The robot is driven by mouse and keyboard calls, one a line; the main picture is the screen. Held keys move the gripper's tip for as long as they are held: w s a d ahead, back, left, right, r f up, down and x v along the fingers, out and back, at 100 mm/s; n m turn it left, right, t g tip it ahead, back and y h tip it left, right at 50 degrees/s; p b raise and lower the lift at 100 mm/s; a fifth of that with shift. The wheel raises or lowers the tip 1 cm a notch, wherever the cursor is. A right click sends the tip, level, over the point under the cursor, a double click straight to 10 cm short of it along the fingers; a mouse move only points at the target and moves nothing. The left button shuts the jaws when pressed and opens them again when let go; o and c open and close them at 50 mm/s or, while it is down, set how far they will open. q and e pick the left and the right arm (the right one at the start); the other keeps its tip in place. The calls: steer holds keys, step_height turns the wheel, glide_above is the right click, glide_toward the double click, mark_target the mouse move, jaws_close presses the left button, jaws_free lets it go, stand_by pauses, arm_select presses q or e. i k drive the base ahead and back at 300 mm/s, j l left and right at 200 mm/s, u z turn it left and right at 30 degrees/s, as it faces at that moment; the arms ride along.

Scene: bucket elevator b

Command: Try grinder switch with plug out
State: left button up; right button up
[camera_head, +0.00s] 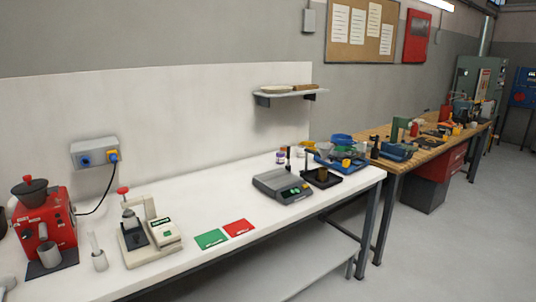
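A red machine (45,222) with a black hopper-like top (33,191) stands at the left end of the white bench; I take it to be the grinder. A metal cup (50,254) stands at its front. Its switch is too small to tell. A grey socket box (95,150) is on the wall panel behind it. A blue socket (85,159) is on its left side. Neither of my grippers is in view.
On the white bench (190,270) are a press-like device (148,230), a green card (211,239), a red card (239,228), a grey scale (282,186) and a black tray (321,178). A wooden workbench (420,150) with tools stands beyond. Floor at right is clear.

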mark_target(55, 194)
steer(key=u, duration=1.5)
steer(key=i+l+u, duration=0.15)
steer(key=i, duration=0.35)
steer(key=i+l+u, duration=0.1)
steer(key=i+l, duration=0.15)
steer(key=i, duration=0.2)
